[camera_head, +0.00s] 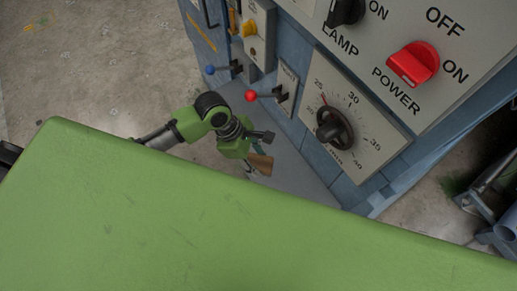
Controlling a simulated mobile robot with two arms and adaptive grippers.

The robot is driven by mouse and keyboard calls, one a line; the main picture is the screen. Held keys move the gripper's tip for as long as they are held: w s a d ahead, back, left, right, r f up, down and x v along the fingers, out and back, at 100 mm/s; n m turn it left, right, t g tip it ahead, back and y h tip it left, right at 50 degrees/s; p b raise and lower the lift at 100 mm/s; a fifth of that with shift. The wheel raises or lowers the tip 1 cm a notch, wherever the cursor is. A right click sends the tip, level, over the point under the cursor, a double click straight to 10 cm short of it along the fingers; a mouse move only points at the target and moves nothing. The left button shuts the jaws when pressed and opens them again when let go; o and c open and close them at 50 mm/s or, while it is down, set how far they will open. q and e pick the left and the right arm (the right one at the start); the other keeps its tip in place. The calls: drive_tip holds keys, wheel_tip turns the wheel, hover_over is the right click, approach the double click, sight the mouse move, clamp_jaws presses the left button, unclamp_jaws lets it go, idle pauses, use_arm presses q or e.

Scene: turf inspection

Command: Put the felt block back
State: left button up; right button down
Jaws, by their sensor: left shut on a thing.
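My left gripper (256,148) is in the middle of the head view, beside the lower front of the blue-grey machine. It is shut on a small brown block (262,164), which looks like the felt block. The fingers cover part of the block, and I cannot make out its felt side. The block is over a grey ledge (296,178) at the machine's foot; I cannot tell whether it touches it. My right gripper is not in view.
The machine panel carries a red-knobbed lever (251,95), a blue-knobbed lever (211,70), a black dial (334,128) and a red power switch (413,64). Metal tubes (492,190) stand at the right edge. Bare concrete floor (110,70) lies at the left.

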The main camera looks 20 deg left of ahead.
use_arm(q)
drive_tip(key=w+f, duration=0.2)
drive_tip(key=w+a+f+b, duration=0.1)
drive_tip(key=w+f, duration=0.2)
drive_tip(key=w+a+f, duration=0.1)
drive_tip(key=w+f, duration=0.1)
drive_tip(key=w, duration=0.1)
drive_tip(key=shift+f, duration=0.2)
drive_tip(key=f, duration=0.1)
drive_tip(key=f+b, duration=0.1)
drive_tip(key=f, duration=0.1)
drive_tip(key=shift+w+a, duration=0.1)
drive_tip(key=shift+w, duration=0.1)
drive_tip(key=shift+f, duration=0.15)
drive_tip(key=shift+f, duration=0.15)
drive_tip(key=o, duration=1.1)
drive_tip(key=p+v, duration=0.1)
drive_tip(key=v, duration=1.1)
